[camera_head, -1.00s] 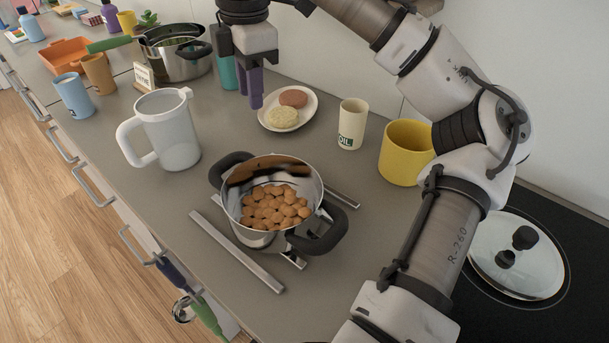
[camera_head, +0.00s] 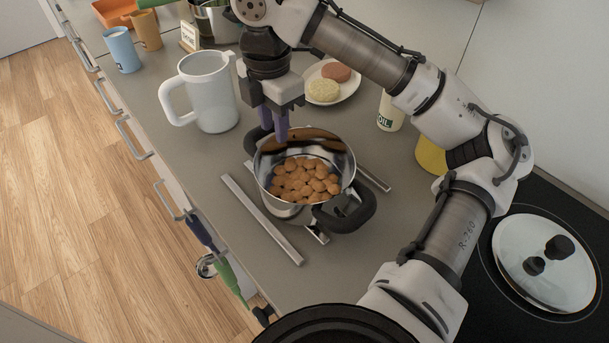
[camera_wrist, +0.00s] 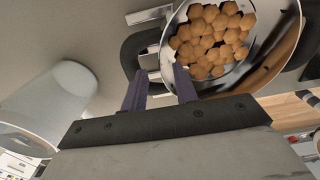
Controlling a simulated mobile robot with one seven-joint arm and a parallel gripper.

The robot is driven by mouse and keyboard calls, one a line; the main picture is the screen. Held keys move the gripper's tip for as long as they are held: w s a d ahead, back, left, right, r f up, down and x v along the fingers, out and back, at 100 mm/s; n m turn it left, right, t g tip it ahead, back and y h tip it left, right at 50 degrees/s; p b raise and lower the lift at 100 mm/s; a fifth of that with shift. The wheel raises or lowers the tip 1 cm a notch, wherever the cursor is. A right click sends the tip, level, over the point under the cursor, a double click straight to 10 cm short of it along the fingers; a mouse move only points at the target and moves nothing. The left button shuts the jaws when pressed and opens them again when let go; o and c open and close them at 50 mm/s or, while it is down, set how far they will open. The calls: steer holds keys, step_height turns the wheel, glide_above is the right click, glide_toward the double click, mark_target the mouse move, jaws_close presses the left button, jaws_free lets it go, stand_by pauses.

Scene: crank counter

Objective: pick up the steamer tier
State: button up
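The steamer tier, a shiny metal pot (camera_head: 285,210) with two black handles, holds several brown pieces and stands upright over metal bars on the counter. Its near handle (camera_head: 345,208) is clear; its far handle (camera_head: 258,138) is partly hidden by my gripper. My gripper (camera_head: 273,128), with purple fingers pointing down, is at the far-handle side of the pot. In the wrist view the fingers (camera_wrist: 160,82) are apart with nothing gripped. The far handle (camera_wrist: 130,52) lies just beyond the fingertips, beside the pot rim (camera_wrist: 168,38); whether they touch, I cannot tell.
A white jug (camera_head: 210,95) stands left of my gripper. A plate (camera_head: 345,88) with two patties, an oil cup (camera_head: 390,112) and a yellow mug (camera_head: 430,155) are behind and right. A glass lid (camera_head: 545,275) lies on the dark hob. Metal bars (camera_head: 262,222) surround the pot.

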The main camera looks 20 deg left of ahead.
mark_target(274, 137)
steer(key=shift+s+f, duration=0.15)
steer(key=shift+f, duration=1.55)
jaws_close()
